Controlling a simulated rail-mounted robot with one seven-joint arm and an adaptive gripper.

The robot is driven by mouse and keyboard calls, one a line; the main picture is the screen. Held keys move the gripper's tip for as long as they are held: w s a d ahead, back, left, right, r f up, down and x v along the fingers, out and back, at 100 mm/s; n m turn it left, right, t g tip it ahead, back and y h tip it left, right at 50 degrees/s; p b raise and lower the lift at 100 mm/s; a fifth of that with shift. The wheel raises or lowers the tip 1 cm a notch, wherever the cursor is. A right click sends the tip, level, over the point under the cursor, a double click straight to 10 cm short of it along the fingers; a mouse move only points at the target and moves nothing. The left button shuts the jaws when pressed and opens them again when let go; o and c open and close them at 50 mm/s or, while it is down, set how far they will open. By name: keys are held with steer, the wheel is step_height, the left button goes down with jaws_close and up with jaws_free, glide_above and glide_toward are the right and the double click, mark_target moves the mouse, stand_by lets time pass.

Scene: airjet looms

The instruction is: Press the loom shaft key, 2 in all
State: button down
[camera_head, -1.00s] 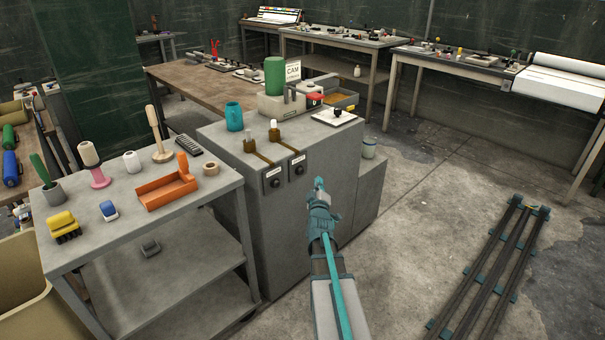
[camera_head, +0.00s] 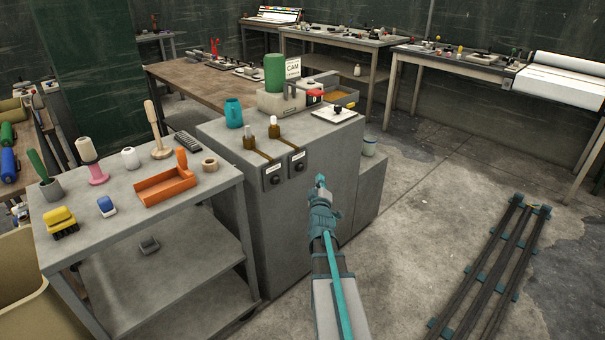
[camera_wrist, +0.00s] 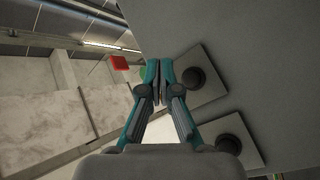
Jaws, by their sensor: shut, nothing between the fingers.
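Which part is the loom shaft key is not certain from the pictures. My gripper (camera_head: 320,180) is shut and empty. It is right of the plates; its fingertips (camera_wrist: 160,66) show beside the upper plate. Contact cannot be told.
A grey trolley (camera_head: 120,235) at left holds an orange tray (camera_head: 166,186) and several small items. Rails (camera_head: 495,265) lie on the floor at right. The floor between is clear.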

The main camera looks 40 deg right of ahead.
steer(key=s+m+b, duration=0.1)
steer(key=m+b, duration=0.2)
steer(key=m, duration=0.2)
steer(key=s+m+b, duration=0.1)
steer(key=m+b, duration=0.3)
steer(key=m, duration=0.2)
steer(key=s+m+b, duration=0.1)
steer(key=m+b, duration=0.3)
steer(key=m, duration=0.2)
steer(key=shift+s+r+t, duration=0.3)
